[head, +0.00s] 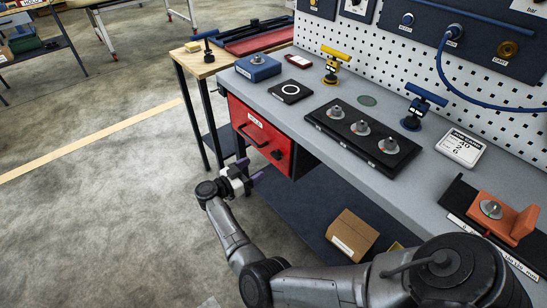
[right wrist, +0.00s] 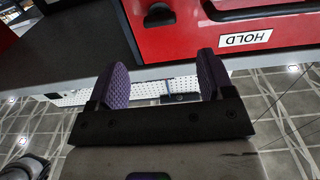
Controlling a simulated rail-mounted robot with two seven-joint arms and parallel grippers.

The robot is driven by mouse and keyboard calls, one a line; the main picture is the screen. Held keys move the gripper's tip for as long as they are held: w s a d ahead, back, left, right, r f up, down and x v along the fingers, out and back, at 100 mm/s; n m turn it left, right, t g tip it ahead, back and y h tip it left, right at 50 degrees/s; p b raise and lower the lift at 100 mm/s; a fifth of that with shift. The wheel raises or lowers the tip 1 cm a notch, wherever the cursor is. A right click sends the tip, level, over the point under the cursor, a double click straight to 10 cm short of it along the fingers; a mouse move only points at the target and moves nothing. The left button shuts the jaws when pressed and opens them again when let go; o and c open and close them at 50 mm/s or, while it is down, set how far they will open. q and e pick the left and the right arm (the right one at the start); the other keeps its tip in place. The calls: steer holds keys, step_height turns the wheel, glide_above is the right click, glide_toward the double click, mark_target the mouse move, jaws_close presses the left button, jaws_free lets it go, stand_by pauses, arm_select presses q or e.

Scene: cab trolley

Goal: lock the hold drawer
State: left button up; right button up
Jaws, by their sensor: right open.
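The hold drawer (head: 266,131) is a red-fronted drawer under the left end of the grey workbench, with a white HOLD label. It looks shut. A black bar handle (head: 251,135) is on its front, and a small black knob-like part (head: 277,154) sits near the front's right end. In the right wrist view the red front (right wrist: 285,15) shows upside down with its label (right wrist: 245,39) and the black knob (right wrist: 158,15). My right gripper (head: 248,172) is open, its purple fingers (right wrist: 163,75) empty, below and in front of the drawer, apart from the knob. My left gripper is not in view.
The bench top (head: 290,112) carries a blue block (head: 258,68), a black tray (head: 348,140) with three knobs, and blue and yellow tools. A cardboard box (head: 352,234) stands on the lower shelf. A wooden table (head: 207,65) adjoins at left. The floor left of the drawer is clear.

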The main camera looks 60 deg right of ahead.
mark_target(273, 156)
steer(key=b+x, duration=0.2)
steer(key=x, duration=0.7)
steer(key=shift+s+d, duration=0.1)
steer(key=shift+d, duration=0.25)
steer(key=c, duration=0.9)
